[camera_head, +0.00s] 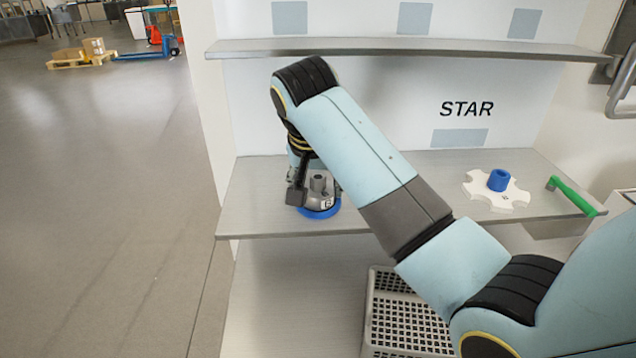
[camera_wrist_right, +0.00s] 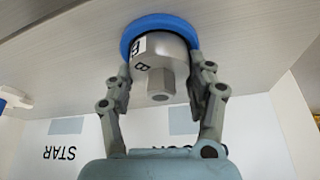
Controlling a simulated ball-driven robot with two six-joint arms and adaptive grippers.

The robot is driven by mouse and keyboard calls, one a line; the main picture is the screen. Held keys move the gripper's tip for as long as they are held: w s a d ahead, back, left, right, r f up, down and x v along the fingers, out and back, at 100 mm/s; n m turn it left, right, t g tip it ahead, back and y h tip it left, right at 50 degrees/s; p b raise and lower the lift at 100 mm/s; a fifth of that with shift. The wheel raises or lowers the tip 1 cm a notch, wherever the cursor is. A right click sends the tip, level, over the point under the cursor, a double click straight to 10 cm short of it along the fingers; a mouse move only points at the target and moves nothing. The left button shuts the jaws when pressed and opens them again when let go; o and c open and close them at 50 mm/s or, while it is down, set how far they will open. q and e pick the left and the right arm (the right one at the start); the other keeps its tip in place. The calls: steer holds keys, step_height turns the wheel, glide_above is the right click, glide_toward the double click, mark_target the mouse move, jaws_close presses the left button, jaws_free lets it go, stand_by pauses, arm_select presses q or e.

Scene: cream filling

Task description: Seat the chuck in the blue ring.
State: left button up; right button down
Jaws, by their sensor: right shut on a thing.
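The chuck (camera_head: 318,187) is a grey metal part with a hexagonal stub and a label, near the left front of the lower shelf. The blue ring (camera_head: 322,212) shows around its lower end. In the right wrist view the chuck (camera_wrist_right: 160,76) stands inside the outline of the blue ring (camera_wrist_right: 133,33), which lies at the shelf surface. I cannot tell whether the chuck is fully down in it. My right gripper (camera_wrist_right: 161,66) is shut on the chuck, one finger on each side; it also shows in the head view (camera_head: 308,194). My left gripper is out of view.
A white notched plate (camera_head: 477,190) with a blue cylinder (camera_head: 499,180) lies right on the lower shelf (camera_head: 400,165), beside a green-handled thing (camera_head: 575,198). An upper shelf (camera_head: 430,47) runs above. A grey crate (camera_head: 405,325) stands below. The shelf's middle looks clear behind my arm.

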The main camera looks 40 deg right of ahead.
mark_target(318, 177)
steer(key=shift+f, duration=0.1)
stand_by(0.6)
steer(key=shift+c, duration=1.9)
jaws_free()
steer(key=shift+f, duration=0.1)
steer(key=shift+r, duration=3.55)
steer(key=shift+f, duration=0.1)
